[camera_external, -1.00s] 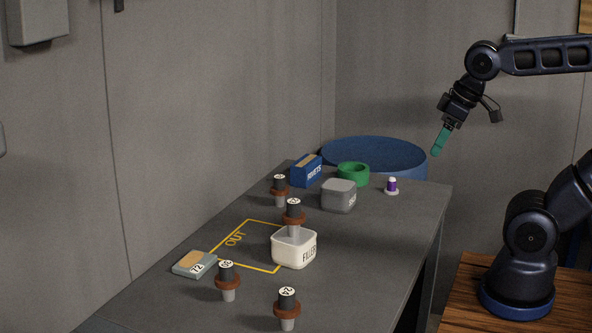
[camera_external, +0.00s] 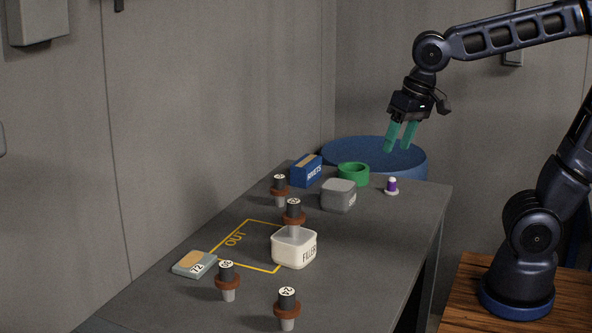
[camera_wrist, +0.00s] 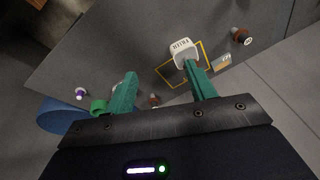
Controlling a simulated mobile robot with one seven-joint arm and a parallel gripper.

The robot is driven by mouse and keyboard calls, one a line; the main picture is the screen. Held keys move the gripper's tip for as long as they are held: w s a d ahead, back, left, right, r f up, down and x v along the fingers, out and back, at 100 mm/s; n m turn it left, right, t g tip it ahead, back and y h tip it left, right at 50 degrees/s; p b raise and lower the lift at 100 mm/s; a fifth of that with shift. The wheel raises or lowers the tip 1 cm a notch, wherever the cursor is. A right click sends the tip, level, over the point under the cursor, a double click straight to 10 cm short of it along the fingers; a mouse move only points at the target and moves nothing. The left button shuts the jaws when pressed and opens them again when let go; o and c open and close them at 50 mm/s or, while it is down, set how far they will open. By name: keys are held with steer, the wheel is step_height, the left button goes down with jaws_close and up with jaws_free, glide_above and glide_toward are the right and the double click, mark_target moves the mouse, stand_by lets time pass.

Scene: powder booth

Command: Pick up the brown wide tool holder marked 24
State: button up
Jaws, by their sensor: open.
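Several tool holders with dark tops, brown collars and grey tapers stand on the table. The front one (camera_external: 287,309) has a round label that looks like 24. Another (camera_external: 227,281) stands to its left, marked differently. One holder (camera_external: 293,213) stands on or just behind the white FILLER box (camera_external: 294,249), and one (camera_external: 279,190) stands farther back. My gripper (camera_external: 398,149) is open and empty, high above the table's far end, well away from the front holder. The wrist view shows a brown-collared holder (camera_wrist: 241,36) at upper right; its number is unreadable.
A grey box marked 72 (camera_external: 194,264) lies by the yellow OUT outline (camera_external: 248,221). Farther back are a blue RIVETS box (camera_external: 306,170), a green ring (camera_external: 353,174), a grey box (camera_external: 338,195) and a purple-topped piece (camera_external: 392,186). A blue drum (camera_external: 372,146) stands behind the table.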

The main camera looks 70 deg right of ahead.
steer(key=w+a+f+m+g, duration=0.1)
steer(key=w+a+m, duration=0.1)
steer(key=w+a, duration=0.35)
steer(key=m+g, duration=0.2)
steer(key=m, duration=0.7)
glide_above(288, 285)
step_height(288, 285, down, 13)
steer(key=shift+s+a+f+h, duration=0.1)
steer(key=shift+a+h, duration=0.05)
steer(key=shift+h, duration=0.25)
step_height(288, 285, down, 5)
steer(key=shift+r, duration=0.1)
steer(key=shift+w+d+f, duration=0.1)
steer(key=shift+f, duration=1.3)
steer(key=shift+w+d+f, duration=0.1)
steer(key=shift+f, duration=1.25)
steer(key=shift+c, duration=0.4)
